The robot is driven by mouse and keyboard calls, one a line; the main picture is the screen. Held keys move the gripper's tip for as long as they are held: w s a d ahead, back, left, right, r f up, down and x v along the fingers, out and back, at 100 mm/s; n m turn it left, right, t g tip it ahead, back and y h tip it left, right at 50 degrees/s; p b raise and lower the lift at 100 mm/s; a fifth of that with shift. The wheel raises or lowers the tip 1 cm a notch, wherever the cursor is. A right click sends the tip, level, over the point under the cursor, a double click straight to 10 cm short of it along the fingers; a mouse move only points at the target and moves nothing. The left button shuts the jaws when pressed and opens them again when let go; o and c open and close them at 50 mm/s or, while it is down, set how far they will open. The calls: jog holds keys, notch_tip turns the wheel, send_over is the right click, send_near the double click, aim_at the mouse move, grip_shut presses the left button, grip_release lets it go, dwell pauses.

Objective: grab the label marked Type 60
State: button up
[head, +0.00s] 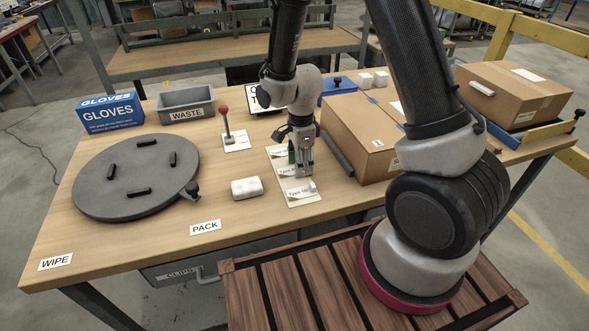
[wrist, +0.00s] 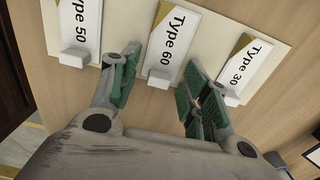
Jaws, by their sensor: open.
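The Type 60 label (wrist: 172,42) is a white card with a gold corner and a small white block (wrist: 159,77) at its near end. It lies in the middle of a cream board, between the Type 50 label (wrist: 79,25) and the Type 30 label (wrist: 239,63). My gripper (wrist: 158,76) is open and empty, its green-padded fingers on either side of the Type 60 label's block end. I cannot tell how far above the board they are. In the head view my gripper (head: 302,172) is over the board (head: 311,201) and partly hides the middle label.
A cardboard box (head: 357,137) stands close to the right of the board, with a dark grey bar (head: 337,153) between. A red-knobbed lever (head: 226,122) stands behind left.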

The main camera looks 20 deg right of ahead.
jog(key=c, duration=0.9)
jog(key=shift+o, duration=0.2)
